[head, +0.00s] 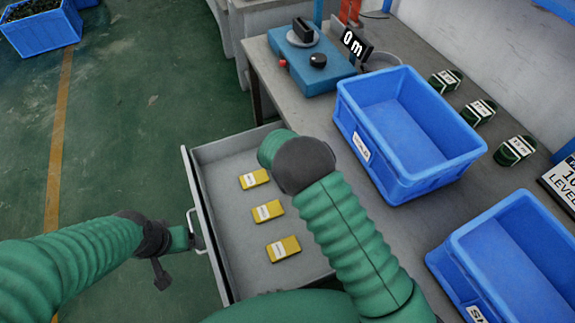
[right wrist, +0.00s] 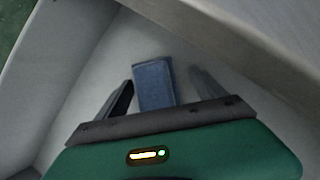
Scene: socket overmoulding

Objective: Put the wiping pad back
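The wiping pad (right wrist: 153,83) is a blue-grey block lying on the pale drawer floor in the right wrist view. My right gripper (right wrist: 161,92) is open around it, one finger on each side with a gap to the pad. In the head view the right arm reaches into the open drawer (head: 228,205) and hides the pad and the right fingers. My left gripper (head: 188,238) is at the drawer's front handle (head: 197,232). Its fingers are too small and covered to tell whether they grip it.
Several yellow labelled boxes (head: 267,211) lie in the drawer. On the workbench above are two blue bins (head: 405,120) (head: 515,255), a blue device (head: 310,72) with black knobs, and green-black labelled rolls (head: 478,112). Another blue bin (head: 40,32) stands on the green floor.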

